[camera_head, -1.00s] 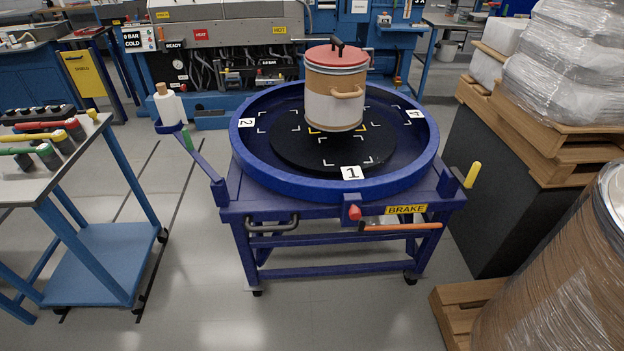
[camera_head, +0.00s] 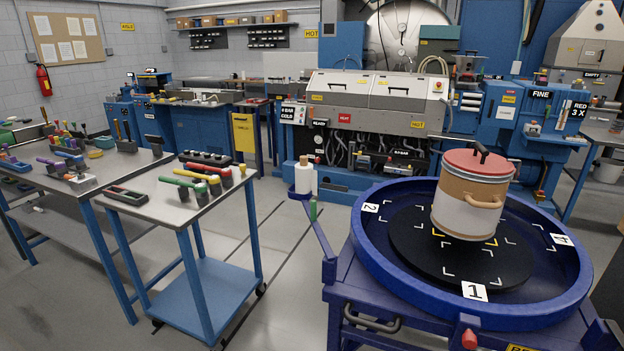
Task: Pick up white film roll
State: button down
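The roll is near the middle of the view, between the tool cart and the turntable. My gripper is not in view, and nothing is seen touching the roll.
A blue turntable (camera_head: 376,262) carries a tan and white drum (camera_head: 466,205) with a red lid. A steel-topped tool cart (camera_head: 160,190) stands left, with a workbench (camera_head: 60,180) beyond it. Clear floor (camera_head: 280,255) lies between cart and turntable. A blue machine (camera_head: 345,180) stands behind.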

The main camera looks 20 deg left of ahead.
aim_at(306, 177)
jog(key=i+j, duration=1)
jog(key=i, duration=0.05)
